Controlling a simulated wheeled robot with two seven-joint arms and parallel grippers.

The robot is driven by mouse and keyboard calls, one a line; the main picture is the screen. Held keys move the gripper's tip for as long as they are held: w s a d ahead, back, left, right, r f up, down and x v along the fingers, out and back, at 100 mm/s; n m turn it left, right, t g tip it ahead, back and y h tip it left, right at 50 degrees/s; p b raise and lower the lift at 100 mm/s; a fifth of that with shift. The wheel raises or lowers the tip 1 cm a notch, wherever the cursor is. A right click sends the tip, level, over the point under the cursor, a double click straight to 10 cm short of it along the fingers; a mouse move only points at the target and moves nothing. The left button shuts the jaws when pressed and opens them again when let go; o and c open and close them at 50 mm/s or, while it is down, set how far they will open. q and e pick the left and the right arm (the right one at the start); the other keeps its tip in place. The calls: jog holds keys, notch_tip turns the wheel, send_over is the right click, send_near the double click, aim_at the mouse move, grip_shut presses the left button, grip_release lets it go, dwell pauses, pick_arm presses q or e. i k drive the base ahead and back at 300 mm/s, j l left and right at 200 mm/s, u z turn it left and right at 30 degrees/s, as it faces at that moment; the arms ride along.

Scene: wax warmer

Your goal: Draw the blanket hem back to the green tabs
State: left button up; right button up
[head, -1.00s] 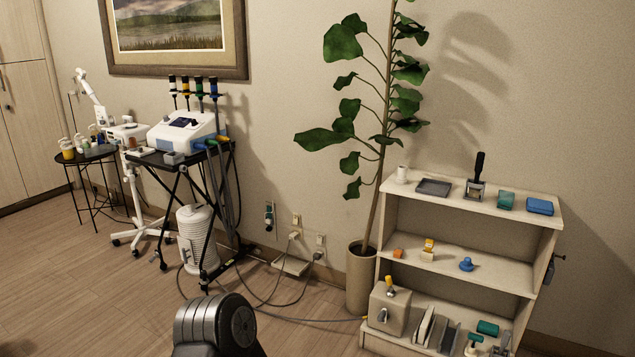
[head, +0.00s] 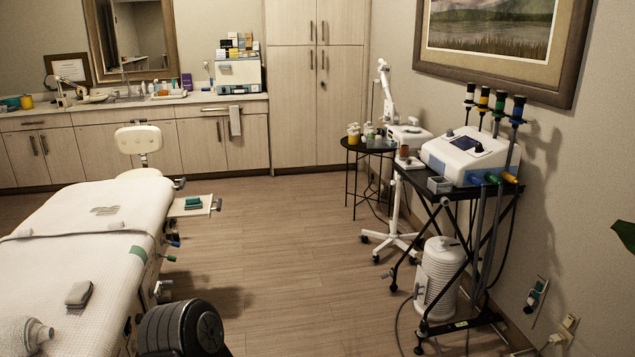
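A white textured blanket (head: 60,262) covers the treatment bed at the left of the head view. A darker band or fold (head: 70,233) runs across it, which may be the hem; I cannot tell for sure. One green tab (head: 138,254) shows at the bed's right edge, near the end of that band. Any tab on the far side is out of view.
A folded grey cloth (head: 79,294) lies on the blanket. A pull-out shelf (head: 190,206) and knobs jut from the bed's right side. A black trolley (head: 462,190) with a white machine stands at right. The floor (head: 300,240) between is clear.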

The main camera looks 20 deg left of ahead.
aim_at(118, 225)
jog(key=i+j+u, duration=0.35)
jog(key=i, duration=0.3)
jog(key=i+u, duration=0.35)
jog(key=i, duration=0.25)
jog(key=i+l+u, duration=0.2)
jog(key=i+u, duration=0.2)
jog(key=i, duration=0.25)
jog(key=i+j, duration=0.2)
jog(key=i, duration=0.25)
jog(key=i+j, duration=0.25)
jog(key=i, duration=0.25)
jog(key=i+j, duration=0.2)
jog(key=i, duration=0.25)
